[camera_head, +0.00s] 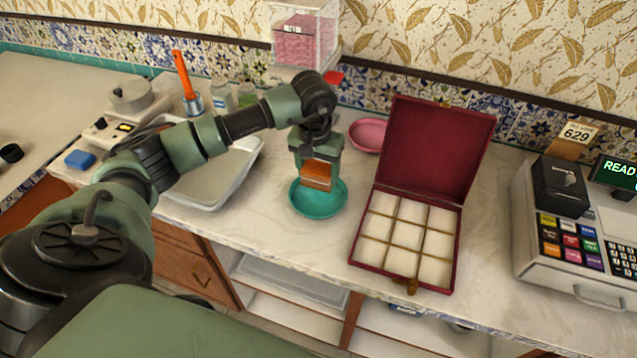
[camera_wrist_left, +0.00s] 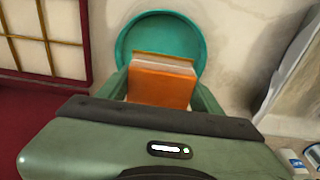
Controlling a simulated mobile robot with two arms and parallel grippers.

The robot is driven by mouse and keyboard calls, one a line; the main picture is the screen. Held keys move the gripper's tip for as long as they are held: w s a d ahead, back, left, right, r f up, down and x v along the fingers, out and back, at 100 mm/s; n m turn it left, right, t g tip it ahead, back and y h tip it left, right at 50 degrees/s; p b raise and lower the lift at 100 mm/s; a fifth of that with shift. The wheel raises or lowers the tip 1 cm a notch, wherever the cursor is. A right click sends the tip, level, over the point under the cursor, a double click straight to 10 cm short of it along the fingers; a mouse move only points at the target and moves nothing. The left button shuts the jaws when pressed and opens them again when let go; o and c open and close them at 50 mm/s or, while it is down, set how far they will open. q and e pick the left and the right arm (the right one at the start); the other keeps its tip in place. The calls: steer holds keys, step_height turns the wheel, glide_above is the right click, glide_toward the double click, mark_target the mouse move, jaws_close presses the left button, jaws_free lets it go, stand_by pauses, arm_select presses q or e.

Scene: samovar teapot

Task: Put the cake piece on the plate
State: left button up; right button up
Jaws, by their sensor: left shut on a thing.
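The cake piece (camera_head: 317,175) is a small orange-brown block with a paler layer. My left gripper (camera_head: 317,172) points down and is shut on it. The teal round plate (camera_head: 335,206) lies on the counter directly below the cake piece. In the left wrist view the cake piece (camera_wrist_left: 162,82) sits between the two fingers (camera_wrist_left: 160,95), in front of the plate (camera_wrist_left: 150,24). I cannot tell whether the cake touches the plate. My right gripper is not in view.
An open dark red box (camera_head: 437,180) with empty white compartments stands right of the plate. A pale tray (camera_head: 215,175) lies to the left, and a pink dish (camera_head: 368,135) behind. A cash register (camera_head: 580,230) stands at far right.

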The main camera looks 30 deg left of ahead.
mark_target(318, 197)
arm_select(q)
step_height(318, 197, down, 6)
steer(key=shift+r+p, duration=0.15)
steer(key=shift+p, duration=0.45)
steer(key=shift+f, duration=0.25)
steer(key=shift+f+b, duration=0.15)
steer(key=shift+b, duration=0.15)
steer(key=o, duration=1.4)
